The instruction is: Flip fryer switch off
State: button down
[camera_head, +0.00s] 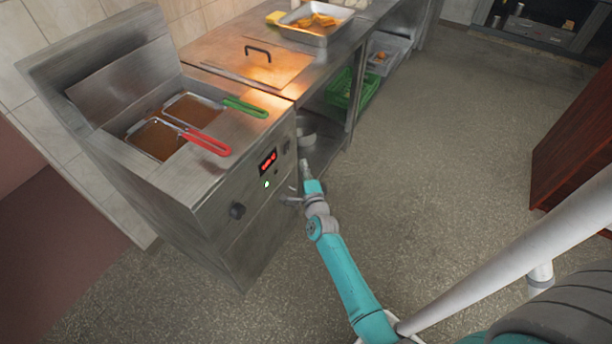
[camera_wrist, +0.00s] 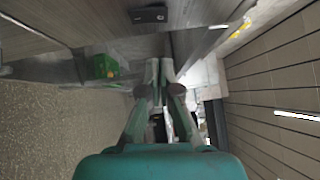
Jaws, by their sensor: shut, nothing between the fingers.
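The steel fryer (camera_head: 235,190) stands at the left in the head view. I cannot tell for sure which of these is the switch. My gripper (camera_head: 305,170) is by the panel's right end, right of the display and apart from the green-lit spot. In the wrist view my gripper (camera_wrist: 160,72) is shut and empty, its fingertips together.
Two baskets with a red handle (camera_head: 207,141) and a green handle (camera_head: 246,107) sit in the fryer, handles jutting over its front. A counter with a lid (camera_head: 245,62) adjoins it, with a green crate (camera_head: 350,90) below. Open floor lies to the right.

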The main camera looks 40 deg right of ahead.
aim_at(288, 145)
jog(key=shift+w+d+r, duration=0.15)
jog(key=shift+w+r, duration=0.05)
jog(key=shift+w, duration=1.45)
jog(key=shift+w+d+r, duration=0.1)
jog(key=shift+w+r, duration=0.05)
jog(key=shift+w, duration=1.45)
jog(key=shift+w+r, duration=0.15)
jog(key=shift+w, duration=0.05)
